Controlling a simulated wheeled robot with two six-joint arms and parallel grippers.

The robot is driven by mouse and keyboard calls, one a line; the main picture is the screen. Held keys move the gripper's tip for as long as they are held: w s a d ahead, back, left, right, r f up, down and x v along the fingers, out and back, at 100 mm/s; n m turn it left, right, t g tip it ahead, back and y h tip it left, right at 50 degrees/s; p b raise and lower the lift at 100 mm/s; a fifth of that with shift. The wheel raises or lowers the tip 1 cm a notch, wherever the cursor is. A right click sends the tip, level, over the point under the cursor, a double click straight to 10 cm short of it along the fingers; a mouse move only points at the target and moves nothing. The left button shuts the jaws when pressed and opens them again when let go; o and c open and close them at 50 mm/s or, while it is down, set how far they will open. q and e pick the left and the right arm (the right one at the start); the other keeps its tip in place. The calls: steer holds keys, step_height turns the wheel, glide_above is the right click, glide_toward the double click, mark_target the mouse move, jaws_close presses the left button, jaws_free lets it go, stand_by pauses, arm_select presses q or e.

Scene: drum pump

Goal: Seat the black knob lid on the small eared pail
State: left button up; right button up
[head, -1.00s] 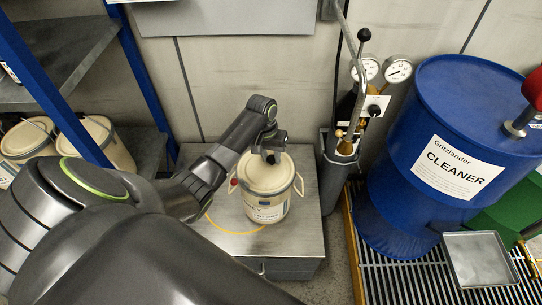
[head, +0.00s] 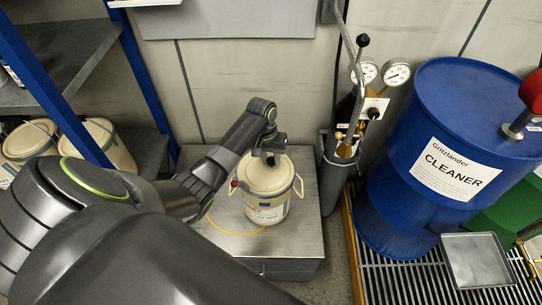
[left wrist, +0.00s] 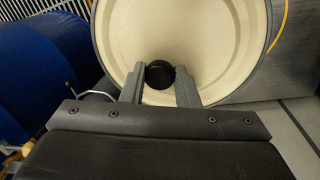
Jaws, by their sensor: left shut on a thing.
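The small eared pail (head: 266,214) is cream with a printed label and light side handles. It stands upright on a grey metal cabinet top. The cream lid (head: 262,178) lies over the pail's mouth; I cannot tell whether its rim is fully down all round. My left gripper (head: 270,154) reaches over the lid from the left and back. In the left wrist view its fingers (left wrist: 160,78) are shut on the black knob (left wrist: 160,74), with the cream lid face (left wrist: 215,45) behind. My right gripper is not in view.
A gas bottle with gauges (head: 396,73) and a blue drum (head: 395,190) stand to the right. Shelves (head: 60,60) with other pails are at left.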

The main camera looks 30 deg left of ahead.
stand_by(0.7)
arm_select(q)
steer(key=shift+p, duration=0.5)
steer(key=shift+f+b, duration=0.3)
steer(key=shift+f, duration=0.25)
steer(key=o, duration=0.8)
steer(key=shift+r, duration=0.1)
step_height(320, 180, up, 11)
steer(key=a+p, duration=0.1)
steer(key=p, duration=1.1)
steer(key=shift+s+a+p, duration=0.2)
steer(key=shift+p, duration=0.15)
steer(key=shift+f, duration=0.2)
